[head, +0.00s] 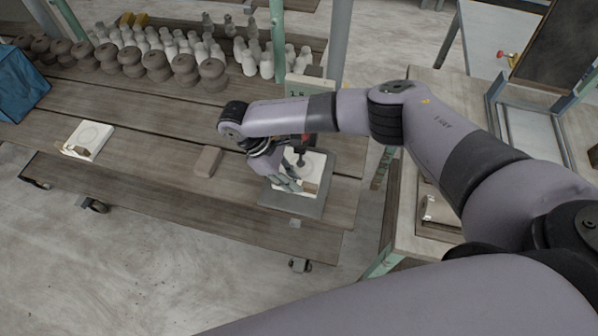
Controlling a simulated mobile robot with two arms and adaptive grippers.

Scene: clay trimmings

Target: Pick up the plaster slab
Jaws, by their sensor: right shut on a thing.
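A white, square plaster slab (316,164) is at the grey plate of a scale (290,205), with a small brown piece (310,187) at its front part. My right gripper (289,184) reaches down over the slab's left side and is shut on it. The fingers and wrist hide part of the slab. I cannot tell whether the slab touches the plate or is just above it. A second white slab (91,137) with a round mark and small brown bits lies at the left of the bench. My left gripper is not in view.
A brown block (208,161) lies on the wooden bench (150,185) left of the scale. Rows of brown and pale clay pieces (155,65) stand at the back. A green post (278,40) rises behind the scale. A blue object (20,85) sits far left.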

